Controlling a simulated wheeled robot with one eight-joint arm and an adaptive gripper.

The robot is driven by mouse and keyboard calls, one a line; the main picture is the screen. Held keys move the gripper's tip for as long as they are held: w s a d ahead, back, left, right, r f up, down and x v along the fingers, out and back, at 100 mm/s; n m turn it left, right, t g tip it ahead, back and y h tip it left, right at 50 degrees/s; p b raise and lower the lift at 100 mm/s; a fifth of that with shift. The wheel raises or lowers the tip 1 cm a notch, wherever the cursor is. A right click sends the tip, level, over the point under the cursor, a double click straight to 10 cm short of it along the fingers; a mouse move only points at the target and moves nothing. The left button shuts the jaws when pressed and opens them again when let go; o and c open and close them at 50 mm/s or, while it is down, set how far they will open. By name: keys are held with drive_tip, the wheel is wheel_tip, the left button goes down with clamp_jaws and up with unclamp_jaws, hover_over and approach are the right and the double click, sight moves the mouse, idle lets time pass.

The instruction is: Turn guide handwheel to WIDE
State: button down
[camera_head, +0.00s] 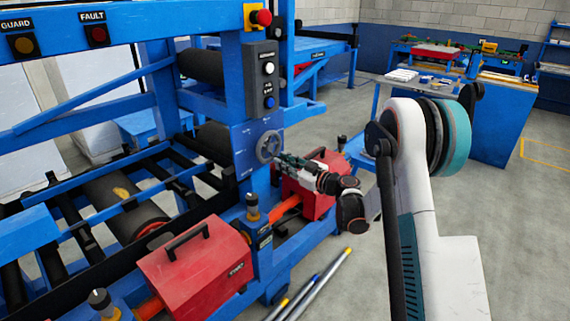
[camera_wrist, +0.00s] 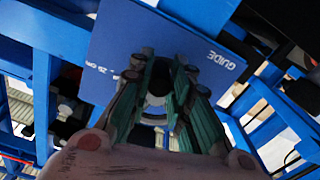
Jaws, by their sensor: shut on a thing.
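The guide handwheel (camera_head: 269,146) is a grey spoked wheel on a blue plate (camera_head: 243,133) on the machine's upright post. In the wrist view the plate (camera_wrist: 120,50) carries the word GUIDE and smaller marks at its left, partly hidden. My gripper (camera_head: 282,160) is at the lower right of the wheel. In the wrist view my gripper (camera_wrist: 166,80) has its green fingers on either side of a dark part of the handwheel (camera_wrist: 154,100), shut on it. The fingers hide much of the wheel. I cannot read where the wheel points.
A button box (camera_head: 263,80) hangs above the plate. Red housings (camera_head: 197,270) stand below, one close behind my wrist. Rods (camera_head: 310,288) lie on the floor by the frame. Open floor (camera_head: 440,255) lies at the right.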

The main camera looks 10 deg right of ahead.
sight(270, 133)
drive_tip(key=shift+w+d+r+n, duration=0.1)
drive_tip(key=shift+d+n, duration=0.1)
drive_tip(key=shift+n, duration=0.3)
drive_tip(key=r+n, duration=0.3)
drive_tip(key=n, duration=0.4)
drive_tip(key=r+n+p, duration=0.1)
drive_tip(key=r+n, duration=0.2)
drive_tip(key=n, duration=0.5)
drive_tip(key=r+n+p, duration=0.1)
drive_tip(key=r+n, duration=0.2)
drive_tip(key=n, duration=0.5)
drive_tip(key=shift+w+d, duration=0.25)
drive_tip(key=shift+d, duration=0.05)
drive_tip(key=n, duration=0.2)
drive_tip(key=a+n, duration=0.1)
drive_tip(key=shift+s+r+n, duration=0.4)
drive_tip(key=shift+s+a+r+n, duration=0.1)
drive_tip(key=shift+s+a+n, duration=0.2)
drive_tip(key=shift+n, duration=0.6)
drive_tip(key=shift+s+a+n, duration=0.15)
drive_tip(key=shift+a+n, duration=0.25)
drive_tip(key=shift+n, duration=0.5)
drive_tip(key=shift+a, duration=0.1)
